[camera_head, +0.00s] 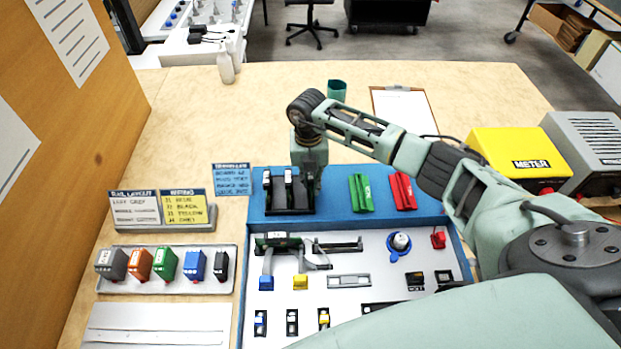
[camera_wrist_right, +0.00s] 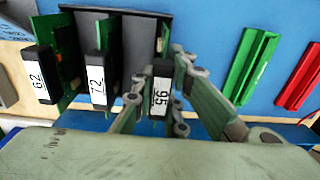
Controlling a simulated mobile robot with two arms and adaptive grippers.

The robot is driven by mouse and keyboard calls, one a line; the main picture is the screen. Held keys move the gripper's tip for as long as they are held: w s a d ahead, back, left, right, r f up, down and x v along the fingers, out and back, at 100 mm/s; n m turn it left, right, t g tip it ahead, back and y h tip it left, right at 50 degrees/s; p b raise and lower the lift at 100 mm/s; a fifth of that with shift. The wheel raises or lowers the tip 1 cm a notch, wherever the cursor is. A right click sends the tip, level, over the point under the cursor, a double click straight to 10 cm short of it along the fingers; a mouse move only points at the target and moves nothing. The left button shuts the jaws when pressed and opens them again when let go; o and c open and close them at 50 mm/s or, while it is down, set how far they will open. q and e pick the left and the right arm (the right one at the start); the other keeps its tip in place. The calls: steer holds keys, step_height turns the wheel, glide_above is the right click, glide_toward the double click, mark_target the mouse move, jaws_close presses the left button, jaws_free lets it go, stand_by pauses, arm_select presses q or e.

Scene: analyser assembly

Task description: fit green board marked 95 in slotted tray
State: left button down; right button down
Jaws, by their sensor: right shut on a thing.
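The green board marked 95 (camera_wrist_right: 160,97) stands on edge with its black, white-labelled end toward the wrist camera. My right gripper (camera_wrist_right: 163,80) is shut on it, one finger on each side. The board is at the right side of the dark slotted tray (camera_wrist_right: 127,55); whether it is fully down in a slot cannot be told. Boards marked 62 (camera_wrist_right: 38,77) and 72 (camera_wrist_right: 97,80) stand in the tray to its left. In the head view the tray (camera_head: 288,209) sits on the blue panel, and the right gripper (camera_head: 309,178) hides board 95. My left gripper is not seen.
Green (camera_head: 361,193) and red (camera_head: 403,191) rail pieces lie right of the tray. A panel (camera_head: 350,262) with cables and connectors is in front. Several coloured modules (camera_head: 166,264) stand on a plate at left. A yellow meter (camera_head: 510,155) stands at right.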

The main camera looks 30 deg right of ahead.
steer(key=shift+f+b, duration=0.35)
steer(key=shift+f, duration=0.1)
stand_by(0.3)
steer(key=c, duration=1.7)
jaws_free()
steer(key=shift+o, duration=0.6)
steer(key=shift+o, duration=1.1)
steer(key=shift+r+p, duration=2.6)
steer(key=shift+r, duration=0.95)
